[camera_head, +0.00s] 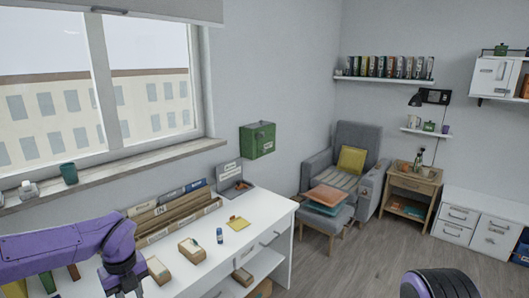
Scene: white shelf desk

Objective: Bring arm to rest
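My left arm comes in from the left over the white desk (258,213), purple and bent downward. My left gripper (128,289) is at the bottom edge of the view, above the near left part of the desk. Its fingertips are small and partly cut off, so I cannot tell whether it is open or holds anything. Of my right arm only a dark, purple-ribbed part shows at the bottom right; its gripper is out of view.
The desk holds a wooden file box (172,217), small brown boxes (192,250), a blue cylinder (220,236) and an orange-yellow paper (238,223). A window sill carries a dark green cup (68,173). Floor right of the desk is clear up to the armchair (345,160) and ottoman (327,199).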

